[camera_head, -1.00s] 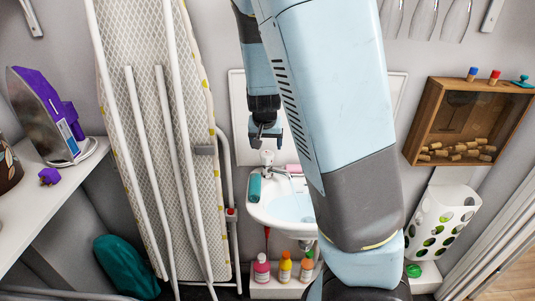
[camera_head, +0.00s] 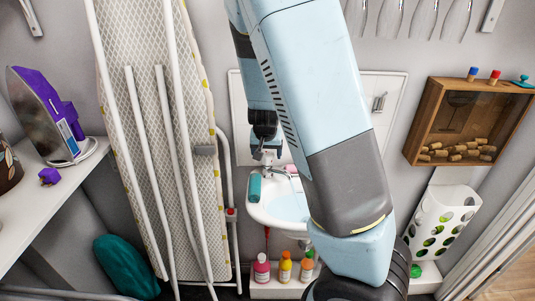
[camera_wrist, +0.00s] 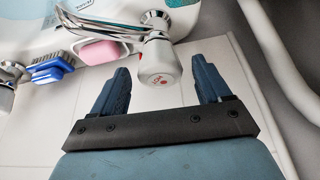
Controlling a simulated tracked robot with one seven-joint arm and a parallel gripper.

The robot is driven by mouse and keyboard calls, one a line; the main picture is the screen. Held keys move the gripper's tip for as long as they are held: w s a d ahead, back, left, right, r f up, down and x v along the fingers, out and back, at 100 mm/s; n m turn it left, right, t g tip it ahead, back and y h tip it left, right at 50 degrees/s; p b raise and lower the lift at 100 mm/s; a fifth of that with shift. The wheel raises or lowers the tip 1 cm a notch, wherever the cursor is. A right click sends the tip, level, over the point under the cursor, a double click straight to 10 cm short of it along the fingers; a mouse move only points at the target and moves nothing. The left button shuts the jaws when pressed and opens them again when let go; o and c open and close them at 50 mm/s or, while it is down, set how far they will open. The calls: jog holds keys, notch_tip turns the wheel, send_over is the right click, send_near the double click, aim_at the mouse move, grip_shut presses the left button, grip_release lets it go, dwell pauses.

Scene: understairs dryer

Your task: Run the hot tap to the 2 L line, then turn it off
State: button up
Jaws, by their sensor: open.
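The hot tap knob (camera_wrist: 158,62), white with a red mark on its end, sits between the fingertips of my gripper (camera_wrist: 165,78) in the wrist view. The fingers are open on both sides of it, with a gap to each. A chrome spout (camera_wrist: 112,30) runs left from the tap body. In the head view my gripper (camera_head: 266,152) is at the back left of the white basin (camera_head: 262,214) and hides most of the knob. The basin's inside looks pale blue. I cannot see a 2 L line or tell whether water runs.
A teal cylinder (camera_head: 255,187) stands at the basin's left edge. Pink soap (camera_wrist: 100,51) and a blue brush (camera_wrist: 52,66) lie beside the tap. Several bottles (camera_head: 285,267) stand below the basin. An ironing board (camera_head: 160,120) leans close on the left.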

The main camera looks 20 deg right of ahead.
jog(key=shift+w+f, duration=0.1)
jog(key=shift+f, duration=0.2)
jog(key=shift+c, duration=0.3)
jog(key=c, duration=1)
jog(key=shift+o, duration=0.2)
jog(key=shift+m, duration=0.4)
jog(key=m+h, duration=0.1)
jog(key=m, duration=0.1)
jog(key=shift+w+a+m+g, duration=0.1)
jog(key=shift+m+g, duration=0.2)
jog(key=shift+m, duration=0.1)
jog(key=shift+w+m+g+h, duration=0.1)
jog(key=shift+m+g+h, duration=0.25)
jog(key=shift+m, duration=0.75)
jog(key=shift+m+g+h, duration=0.25)
jog(key=shift+m+g, duration=0.1)
jog(key=shift+m, duration=0.75)
